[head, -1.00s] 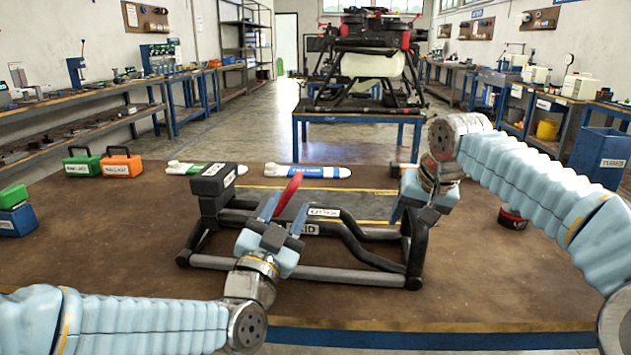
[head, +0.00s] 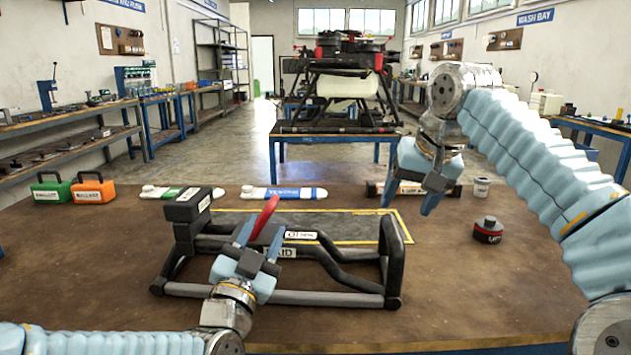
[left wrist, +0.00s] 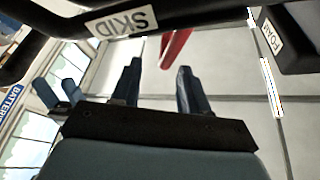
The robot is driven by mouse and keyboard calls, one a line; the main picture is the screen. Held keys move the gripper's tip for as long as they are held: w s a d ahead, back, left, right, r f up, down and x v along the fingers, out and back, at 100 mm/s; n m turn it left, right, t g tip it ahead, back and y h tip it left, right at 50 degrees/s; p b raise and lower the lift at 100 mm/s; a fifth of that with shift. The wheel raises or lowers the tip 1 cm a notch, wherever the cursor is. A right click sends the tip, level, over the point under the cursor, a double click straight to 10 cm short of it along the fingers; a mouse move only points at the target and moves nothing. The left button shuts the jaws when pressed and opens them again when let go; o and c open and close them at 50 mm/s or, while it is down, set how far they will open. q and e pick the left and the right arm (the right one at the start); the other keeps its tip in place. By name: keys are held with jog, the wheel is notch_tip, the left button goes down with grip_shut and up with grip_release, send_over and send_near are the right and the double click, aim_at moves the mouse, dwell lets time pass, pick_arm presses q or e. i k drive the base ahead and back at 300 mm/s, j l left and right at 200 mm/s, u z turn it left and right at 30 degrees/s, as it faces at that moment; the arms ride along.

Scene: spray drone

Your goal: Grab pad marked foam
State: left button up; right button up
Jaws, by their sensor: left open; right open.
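The pad marked foam is a dark block (head: 187,206) on the upper left corner of the black skid frame (head: 330,297). Its FOAM label shows at the upper right of the left wrist view, on the dark pad (left wrist: 297,42). My left gripper (head: 257,236) is open in front of the skid, to the right of the pad and apart from it. A red lever-like piece (head: 264,216) shows between and beyond its fingers; contact cannot be told. My right gripper (head: 420,192) is open and empty above the table, beyond the skid's right end.
Behind the skid lie a green-and-white tube (head: 180,192), a blue-and-white tube (head: 283,193) and a dark bar (head: 385,188). A green case (head: 51,191) and an orange case (head: 92,191) stand at left. A dark red-banded puck (head: 488,230) sits at right. The table's front right is clear.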

aim_at(191, 202)
jog(key=k+l, duration=0.25)
jog(key=k, duration=0.2)
jog(key=k+l, duration=0.3)
jog(key=k, duration=0.2)
